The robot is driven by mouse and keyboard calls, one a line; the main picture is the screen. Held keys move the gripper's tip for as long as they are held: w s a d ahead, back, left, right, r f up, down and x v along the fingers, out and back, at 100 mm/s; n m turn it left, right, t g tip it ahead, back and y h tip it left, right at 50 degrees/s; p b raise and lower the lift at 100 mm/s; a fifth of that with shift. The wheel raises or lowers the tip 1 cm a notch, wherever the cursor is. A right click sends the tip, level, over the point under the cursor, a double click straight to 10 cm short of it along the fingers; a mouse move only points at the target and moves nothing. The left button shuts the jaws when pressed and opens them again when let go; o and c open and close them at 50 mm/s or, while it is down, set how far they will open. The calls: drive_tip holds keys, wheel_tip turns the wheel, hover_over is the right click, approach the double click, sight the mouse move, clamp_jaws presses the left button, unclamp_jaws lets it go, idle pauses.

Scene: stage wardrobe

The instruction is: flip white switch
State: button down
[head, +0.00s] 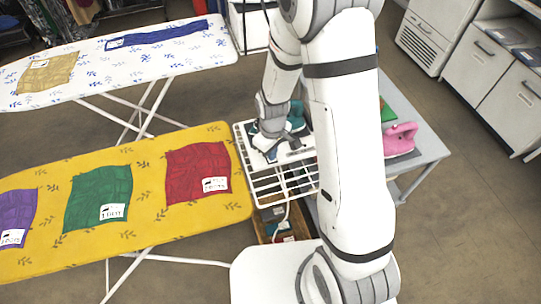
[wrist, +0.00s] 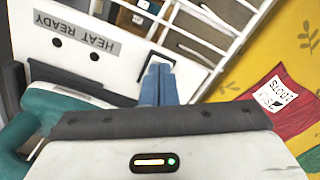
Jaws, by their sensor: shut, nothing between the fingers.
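A white panel labelled HEAT READY (wrist: 75,35) fills the upper left of the wrist view, with two dark round spots under the label. In the head view my gripper (head: 272,154) is over the rack's far part, partly hidden by my arm. A teal iron (wrist: 60,108) is close at the left of the wrist view.
The white wire rack (head: 257,185) lies between the yellow ironing board (head: 145,205) and the grey table (head: 428,150). A pink iron (head: 400,138) stands on that table. A wooden box (head: 266,232) is below the rack. Open floor lies to the right.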

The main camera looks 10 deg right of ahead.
drive_tip(key=shift+f, duration=0.3)
drive_tip(key=shift+r, duration=0.1)
drive_tip(key=shift+r+p, duration=2.05)
drive_tip(key=shift+r, duration=1.45)
